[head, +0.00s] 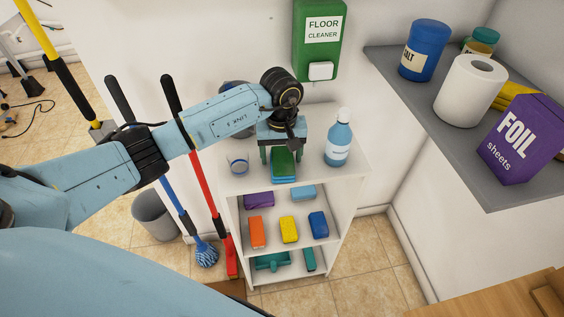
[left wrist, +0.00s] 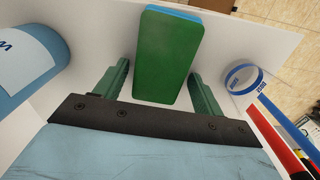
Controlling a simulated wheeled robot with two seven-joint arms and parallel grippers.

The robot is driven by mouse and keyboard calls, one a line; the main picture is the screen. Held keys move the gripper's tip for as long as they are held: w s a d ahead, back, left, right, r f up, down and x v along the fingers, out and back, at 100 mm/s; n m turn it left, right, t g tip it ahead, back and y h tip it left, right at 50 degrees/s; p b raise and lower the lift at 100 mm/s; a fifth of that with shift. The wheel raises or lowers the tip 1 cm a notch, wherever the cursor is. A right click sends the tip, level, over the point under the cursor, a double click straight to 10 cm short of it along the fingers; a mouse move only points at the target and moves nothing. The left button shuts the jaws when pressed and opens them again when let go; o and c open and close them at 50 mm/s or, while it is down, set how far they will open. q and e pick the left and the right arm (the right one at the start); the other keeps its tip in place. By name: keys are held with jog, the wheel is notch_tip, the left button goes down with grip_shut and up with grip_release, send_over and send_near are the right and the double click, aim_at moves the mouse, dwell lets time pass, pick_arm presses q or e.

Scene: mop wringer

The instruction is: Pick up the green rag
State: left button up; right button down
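The green rag (head: 283,161) is a flat, folded-looking block on the cart's white top shelf, with a blue layer showing along one edge. In the left wrist view the rag (left wrist: 164,60) lies between and beyond my fingers. My left gripper (head: 282,152) is over the near part of the top shelf. Its two green fingers are spread on either side of the rag, and a gap shows beside the left one. In the left wrist view the gripper (left wrist: 157,74) is open and empty. My right gripper is not in view.
A blue bottle (head: 338,142) stands right of the rag, and a roll of tape (head: 238,164) lies left of it. Lower shelves hold colored blocks, including an orange one (head: 257,232). Mop and broom handles (head: 198,160) lean left. A grey wall shelf (head: 421,103) is at right.

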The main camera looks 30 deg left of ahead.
aim_at(281, 153)
pick_arm(q)
jog(key=c, duration=0.8)
notch_tip(281, 153, up, 10)
jog(key=shift+r, duration=0.1)
